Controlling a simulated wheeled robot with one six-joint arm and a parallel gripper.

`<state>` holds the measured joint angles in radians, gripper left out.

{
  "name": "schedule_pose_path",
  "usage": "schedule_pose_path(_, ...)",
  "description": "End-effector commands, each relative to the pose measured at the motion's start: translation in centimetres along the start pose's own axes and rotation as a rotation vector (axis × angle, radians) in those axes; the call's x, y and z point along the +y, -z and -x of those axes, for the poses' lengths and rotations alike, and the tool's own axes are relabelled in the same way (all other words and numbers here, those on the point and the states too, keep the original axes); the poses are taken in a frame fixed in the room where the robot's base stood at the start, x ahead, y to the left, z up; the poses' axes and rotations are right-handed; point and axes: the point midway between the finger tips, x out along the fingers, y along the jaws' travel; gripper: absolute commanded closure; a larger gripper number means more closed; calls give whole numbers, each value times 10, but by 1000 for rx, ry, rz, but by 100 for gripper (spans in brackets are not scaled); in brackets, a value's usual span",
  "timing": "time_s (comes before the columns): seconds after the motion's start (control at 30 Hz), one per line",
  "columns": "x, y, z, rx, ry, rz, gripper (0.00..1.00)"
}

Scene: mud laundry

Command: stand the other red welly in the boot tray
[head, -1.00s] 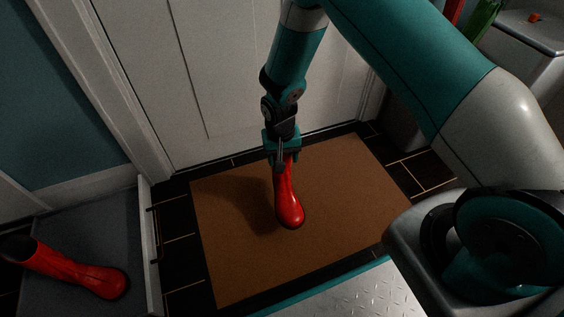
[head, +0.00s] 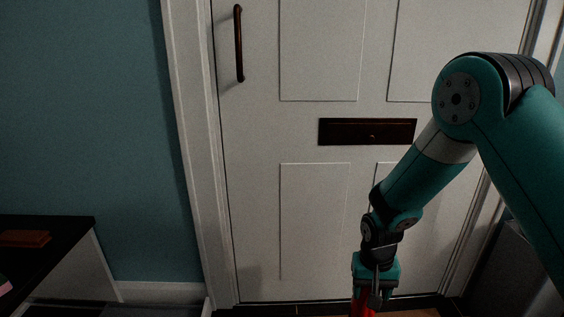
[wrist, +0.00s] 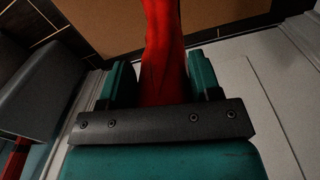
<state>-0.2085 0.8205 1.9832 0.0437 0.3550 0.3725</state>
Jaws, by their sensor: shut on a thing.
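My gripper (head: 374,284) is shut on a red welly (head: 364,309) by its upper shaft. In the head view only a sliver of the welly shows at the bottom edge, below the gripper. In the wrist view the red shaft (wrist: 162,45) runs between the two teal fingers (wrist: 162,80) and away over the brown mat. The welly's foot is out of sight, so I cannot tell its height above the floor. I cannot make out the boot tray; only a strip of dark grey surface shows at the lower left.
The white door (head: 315,210) with its dark letter plate (head: 367,132) stands behind my gripper. A dark-topped bench (head: 45,240) with a brown block (head: 24,238) is at the left. The brown mat (wrist: 110,25) lies below. A grey unit (wrist: 45,88) stands at the wrist view's left.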

Motion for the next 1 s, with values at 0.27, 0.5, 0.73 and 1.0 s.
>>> schedule_pose_path(0.27, 49, -8, 48, 8, 1, 91, 98)
schedule_pose_path(0.5, 75, -17, 71, 9, 0, 148, 98)
schedule_pose_path(0.73, 87, -23, 86, 9, -1, 180, 98)
schedule_pose_path(1.0, 88, -23, 101, 9, -1, 179, 98)
